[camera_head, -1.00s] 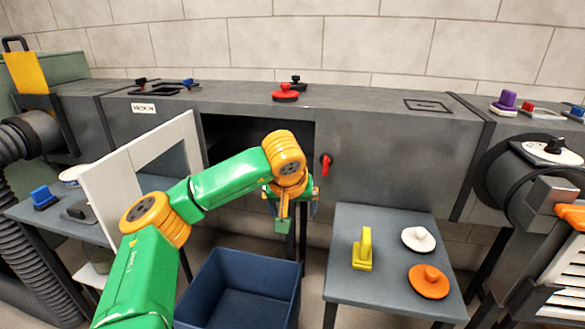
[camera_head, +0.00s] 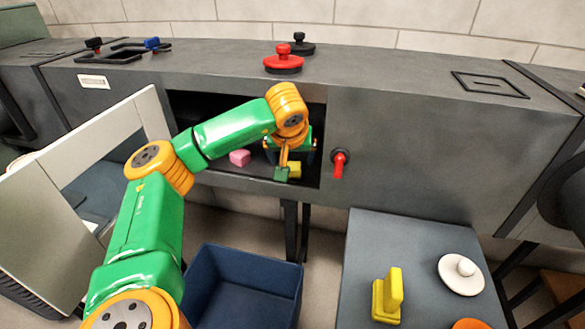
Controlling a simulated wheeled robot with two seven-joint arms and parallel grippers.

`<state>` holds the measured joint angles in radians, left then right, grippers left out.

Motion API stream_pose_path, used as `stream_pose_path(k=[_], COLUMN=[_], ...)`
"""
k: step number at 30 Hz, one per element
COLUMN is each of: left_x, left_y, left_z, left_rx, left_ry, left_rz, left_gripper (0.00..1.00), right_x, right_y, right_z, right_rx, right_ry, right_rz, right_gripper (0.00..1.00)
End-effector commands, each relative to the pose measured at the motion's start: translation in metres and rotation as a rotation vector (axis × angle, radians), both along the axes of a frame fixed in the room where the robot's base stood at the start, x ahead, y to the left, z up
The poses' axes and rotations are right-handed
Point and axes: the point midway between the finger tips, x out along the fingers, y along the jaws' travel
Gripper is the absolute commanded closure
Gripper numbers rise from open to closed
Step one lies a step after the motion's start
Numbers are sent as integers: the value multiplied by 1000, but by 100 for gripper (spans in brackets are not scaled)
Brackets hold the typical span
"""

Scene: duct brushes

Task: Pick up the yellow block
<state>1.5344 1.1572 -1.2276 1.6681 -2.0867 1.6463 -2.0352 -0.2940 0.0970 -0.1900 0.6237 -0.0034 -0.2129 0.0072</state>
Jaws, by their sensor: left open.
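A small yellow block (camera_head: 295,168) sits on the floor of the open duct bay, near its right end. My left gripper (camera_head: 283,172) is at the mouth of the bay, pointing down, right beside the block in the picture. A green fingertip shows just left of the block. The gripper is open, with nothing seen between its fingers. The wrist hides part of the bay behind it, and I cannot tell whether a finger touches the block. My right gripper is not in view.
A pink block (camera_head: 240,157) lies in the bay to the left. The white-framed door (camera_head: 100,150) stands open at left. A blue bin (camera_head: 243,288) is below. A red handle (camera_head: 340,163) sticks out at right. A grey table (camera_head: 365,250) holds a yellow brush-like tool (camera_head: 388,296).

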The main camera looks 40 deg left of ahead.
Motion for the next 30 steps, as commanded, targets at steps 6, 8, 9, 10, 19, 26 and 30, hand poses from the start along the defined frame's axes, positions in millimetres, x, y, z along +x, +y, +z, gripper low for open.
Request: stream_pose_path(k=[6, 8, 9, 10, 19, 26, 30], left_x=[15, 17, 17, 17, 17, 17, 17], left_y=[13, 14, 14, 14, 14, 13, 13], left_z=[-33, -34, -34, -34, -33, -33, -33], left_rx=[0, 0, 0, 0, 0, 0, 0], left_ry=[3, 0, 0, 0, 0, 0, 0], left_rz=[1, 0, 0, 0, 0, 0, 0], left_gripper=[8, 8, 8, 8, 62, 97, 97], right_x=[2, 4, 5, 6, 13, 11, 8], right_y=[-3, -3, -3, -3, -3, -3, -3], right_z=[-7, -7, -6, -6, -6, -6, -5], right_rx=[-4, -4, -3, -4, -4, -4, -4], right_ry=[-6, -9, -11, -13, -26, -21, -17], right_rz=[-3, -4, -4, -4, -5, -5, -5], right_gripper=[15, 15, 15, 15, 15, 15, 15])
